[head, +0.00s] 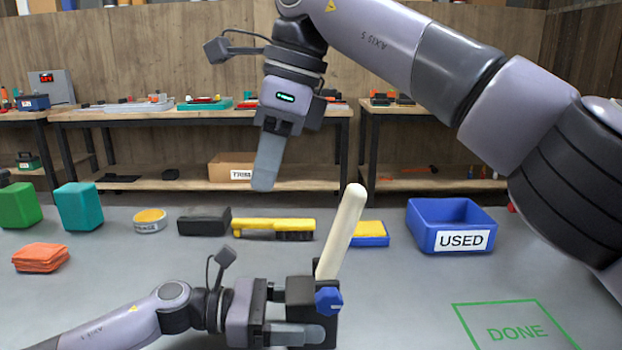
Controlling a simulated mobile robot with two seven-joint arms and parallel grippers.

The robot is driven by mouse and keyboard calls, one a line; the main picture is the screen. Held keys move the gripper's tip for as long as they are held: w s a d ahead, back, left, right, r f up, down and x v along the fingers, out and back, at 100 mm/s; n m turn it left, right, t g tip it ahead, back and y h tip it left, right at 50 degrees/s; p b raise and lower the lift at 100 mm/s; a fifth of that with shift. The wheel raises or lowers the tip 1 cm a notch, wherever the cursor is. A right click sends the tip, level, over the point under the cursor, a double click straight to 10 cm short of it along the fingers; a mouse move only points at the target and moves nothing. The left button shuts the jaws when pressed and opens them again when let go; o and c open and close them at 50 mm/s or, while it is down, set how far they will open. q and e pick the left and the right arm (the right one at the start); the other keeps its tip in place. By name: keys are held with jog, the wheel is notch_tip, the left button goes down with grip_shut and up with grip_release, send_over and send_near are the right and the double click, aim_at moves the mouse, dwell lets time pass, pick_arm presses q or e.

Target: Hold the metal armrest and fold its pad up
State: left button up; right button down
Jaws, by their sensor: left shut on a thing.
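The armrest stands in the lower middle of the head view as a dark block (300,291) with a blue knob (328,300) on its front. Its long cream pad (342,232) rises from the block, steeply tilted with its top leaning right. My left gripper (308,334) comes in low from the left and is shut on the armrest's dark block; the exact contact is partly hidden. My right gripper (265,184) hangs above and left of the pad, pointing down and apart from it. Its fingers overlap edge-on, so their opening is unclear.
Along the bench's back lie a green block (18,205), teal block (78,206), round tin (150,220), dark block (204,221), yellow brush (272,227), blue-yellow sponge (370,234) and blue USED bin (448,225). Orange cloths (41,257) lie left. The green DONE outline (515,328) is empty.

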jog(key=shift+a+r, duration=0.2)
jog(key=shift+a, duration=0.65)
jog(key=c, duration=1.9)
grip_release()
jog(key=o, duration=1.4)
